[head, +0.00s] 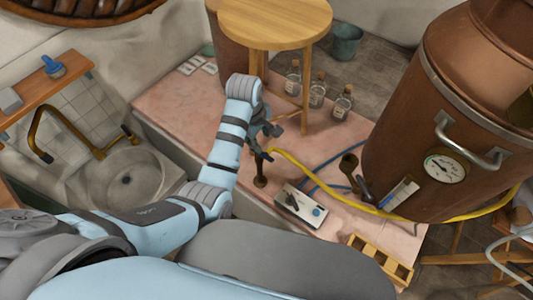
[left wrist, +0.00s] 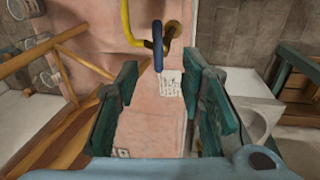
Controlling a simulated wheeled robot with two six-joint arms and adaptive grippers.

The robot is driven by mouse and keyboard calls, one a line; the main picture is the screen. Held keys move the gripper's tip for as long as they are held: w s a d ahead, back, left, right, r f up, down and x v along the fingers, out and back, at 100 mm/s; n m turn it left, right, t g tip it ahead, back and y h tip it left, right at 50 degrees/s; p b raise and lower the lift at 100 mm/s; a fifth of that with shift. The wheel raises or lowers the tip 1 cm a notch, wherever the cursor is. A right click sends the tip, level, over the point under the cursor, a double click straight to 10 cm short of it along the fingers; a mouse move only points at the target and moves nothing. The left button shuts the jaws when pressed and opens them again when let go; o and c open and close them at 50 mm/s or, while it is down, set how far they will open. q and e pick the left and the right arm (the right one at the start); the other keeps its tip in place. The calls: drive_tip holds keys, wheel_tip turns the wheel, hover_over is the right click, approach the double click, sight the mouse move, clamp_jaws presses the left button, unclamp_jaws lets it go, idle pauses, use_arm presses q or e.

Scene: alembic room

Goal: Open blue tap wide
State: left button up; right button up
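In the left wrist view the blue tap handle (left wrist: 158,45) is a slim upright bar in front of a brown tap body (left wrist: 173,32) with a yellow hose beside it. My left gripper (left wrist: 160,65) is open, with one teal finger on each side of the handle's line. The handle shows between and beyond the fingertips, and I see no contact. In the head view my left gripper (head: 266,136) is above the pink counter near a brown post (head: 261,170) and the yellow hose's end. The blue handle is not clearly visible there. My right gripper is not in view.
A copper still (head: 410,130) with a gauge stands right. A white switch box (head: 300,206) lies on the pink counter (head: 180,105). A wooden stool (head: 275,22) and several glass bottles (head: 317,92) stand behind my gripper. A stone sink (head: 125,178) is left.

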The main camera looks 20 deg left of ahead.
use_arm(q)
drive_tip(key=b, duration=0.1)
approach(267, 157)
drive_tip(key=f, duration=0.2)
drive_tip(key=f+b, duration=0.1)
drive_tip(key=f, duration=0.1)
drive_tip(key=w+f+b, duration=0.1)
drive_tip(key=f, duration=0.1)
drive_tip(key=f+b, duration=0.1)
drive_tip(key=f, duration=0.1)
drive_tip(key=shift+w+d+f, duration=0.3)
drive_tip(key=shift+w, duration=0.05)
drive_tip(key=shift+r, duration=0.1)
drive_tip(key=shift+c, duration=0.7)
clamp_jaws()
